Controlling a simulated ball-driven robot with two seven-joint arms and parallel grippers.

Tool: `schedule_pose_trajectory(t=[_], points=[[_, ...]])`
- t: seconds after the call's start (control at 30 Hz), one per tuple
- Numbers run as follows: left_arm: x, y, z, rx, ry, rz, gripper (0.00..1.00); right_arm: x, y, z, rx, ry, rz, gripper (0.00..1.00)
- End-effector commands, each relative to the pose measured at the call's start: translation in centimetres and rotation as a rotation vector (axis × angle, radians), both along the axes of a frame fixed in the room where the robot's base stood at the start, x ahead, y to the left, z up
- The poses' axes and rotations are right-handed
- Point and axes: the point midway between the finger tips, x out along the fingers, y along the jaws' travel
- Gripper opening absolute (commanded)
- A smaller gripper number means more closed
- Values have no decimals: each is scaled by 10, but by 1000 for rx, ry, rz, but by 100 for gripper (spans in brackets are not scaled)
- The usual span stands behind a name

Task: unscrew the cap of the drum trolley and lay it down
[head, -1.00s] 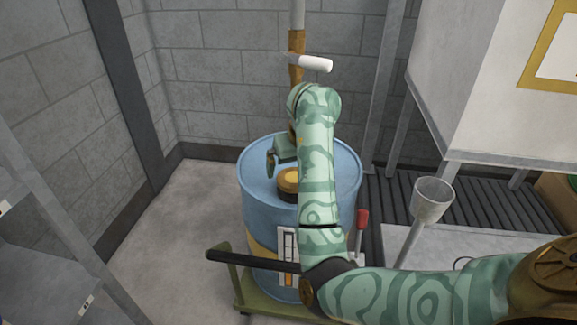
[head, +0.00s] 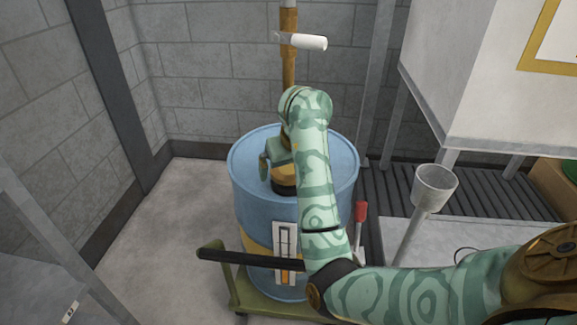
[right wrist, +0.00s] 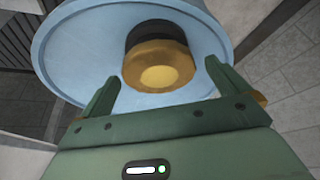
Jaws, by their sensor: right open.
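The blue drum (head: 250,215) stands on the green trolley (head: 262,308). Its yellow cap (head: 283,188) sits on a dark neck on the drum top and is partly hidden behind my right arm in the head view. In the right wrist view the cap (right wrist: 160,70) is round with a brighter yellow centre, and the dark neck shows behind it. My right gripper (right wrist: 160,80) is open, with one green finger on each side of the cap's near edge and gaps between. In the head view the right gripper (head: 268,165) is over the drum top. My left gripper is not in view.
A black handle bar (head: 250,260) crosses in front of the drum. A red-topped lever (head: 360,212) and a grey funnel (head: 434,187) stand to the right. A pipe with a white handle (head: 308,41) rises behind. A grey shelf (head: 40,260) is at left; floor between is clear.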

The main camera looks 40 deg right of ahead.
Motion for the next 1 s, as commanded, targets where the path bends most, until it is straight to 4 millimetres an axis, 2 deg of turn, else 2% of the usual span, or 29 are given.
schedule_pose_trajectory(t=[0.03,0.2,0.37,0.6,0.7,1.0], points=[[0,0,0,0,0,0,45,0,0,0,0,0,0,100],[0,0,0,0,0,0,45,0,0,0,0,0,0,53],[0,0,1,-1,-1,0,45,0,0,1,2,0,30,52],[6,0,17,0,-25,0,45,-1,-2,4,3,-3,363,52],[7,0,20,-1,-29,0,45,0,-2,2,3,-1,432,52],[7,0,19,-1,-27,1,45,0,-2,-1,2,1,453,52]])
